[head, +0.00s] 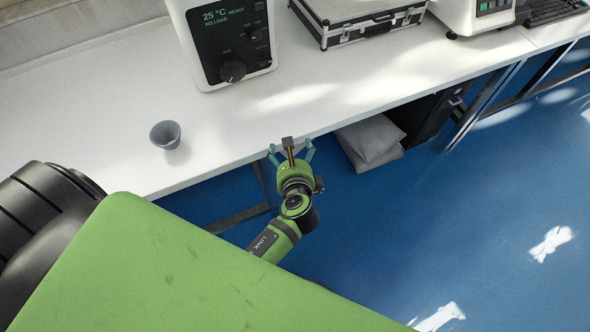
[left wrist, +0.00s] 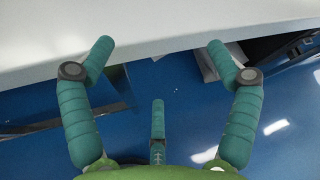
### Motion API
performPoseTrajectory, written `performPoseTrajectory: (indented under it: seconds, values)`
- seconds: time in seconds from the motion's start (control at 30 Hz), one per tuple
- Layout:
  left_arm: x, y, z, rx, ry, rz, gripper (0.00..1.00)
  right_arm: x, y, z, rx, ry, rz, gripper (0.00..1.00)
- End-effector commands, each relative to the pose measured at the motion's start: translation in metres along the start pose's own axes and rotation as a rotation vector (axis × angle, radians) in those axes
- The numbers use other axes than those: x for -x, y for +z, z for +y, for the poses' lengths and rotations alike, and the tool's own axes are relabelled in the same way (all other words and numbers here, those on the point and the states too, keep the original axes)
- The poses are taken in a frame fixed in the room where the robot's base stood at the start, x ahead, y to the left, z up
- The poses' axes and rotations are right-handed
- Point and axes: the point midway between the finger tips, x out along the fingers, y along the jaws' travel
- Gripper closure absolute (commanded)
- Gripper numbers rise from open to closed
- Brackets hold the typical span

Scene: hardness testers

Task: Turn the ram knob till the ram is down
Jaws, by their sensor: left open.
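A white machine (head: 184,30) stands on the bench at the top of the head view, its upper part cut off. Its dark front panel (head: 215,45) reads "25 °C READY NO LOAD" and carries a black round knob (head: 233,71) and smaller controls. No ram is visible, and I cannot tell whether this is the ram knob. My left gripper (head: 291,149) is open and empty at the bench's front edge, below and right of the knob and apart from it. Its spread teal fingers also show in the left wrist view (left wrist: 160,62). My right gripper is not in view.
A grey cup (head: 166,134) stands on the white bench (head: 110,100) at left. A black-and-silver case (head: 365,27), another white machine (head: 455,14) and a keyboard (head: 552,9) are at upper right. Grey cushions (head: 370,138) lie below the bench. The bench before the knob is clear.

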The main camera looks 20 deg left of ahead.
Motion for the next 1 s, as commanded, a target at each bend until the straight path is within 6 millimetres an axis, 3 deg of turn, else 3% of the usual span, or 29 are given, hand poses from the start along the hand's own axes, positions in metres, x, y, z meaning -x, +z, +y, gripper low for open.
performPoseTrajectory:
  seconds: [0.3, 0.8, 0.87, 0.93, 1.0]
  values:
    - [-0.004, -0.037, 0.023, 0.095, 0.031, 0.112, 0.12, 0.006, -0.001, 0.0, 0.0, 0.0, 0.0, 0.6]
    - [-0.005, -0.048, 0.031, 0.122, 0.045, 0.14, 0.12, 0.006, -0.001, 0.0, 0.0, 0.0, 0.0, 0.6]
    - [-0.005, -0.06, 0.041, 0.152, 0.061, 0.173, 0.12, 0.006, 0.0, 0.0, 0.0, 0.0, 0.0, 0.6]
    - [-0.006, -0.088, 0.066, 0.226, 0.107, 0.244, 0.12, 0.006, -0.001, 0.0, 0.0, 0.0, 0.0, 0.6]
    - [-0.002, -0.126, 0.105, 0.352, 0.195, 0.339, 0.12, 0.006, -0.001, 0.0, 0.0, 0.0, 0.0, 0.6]
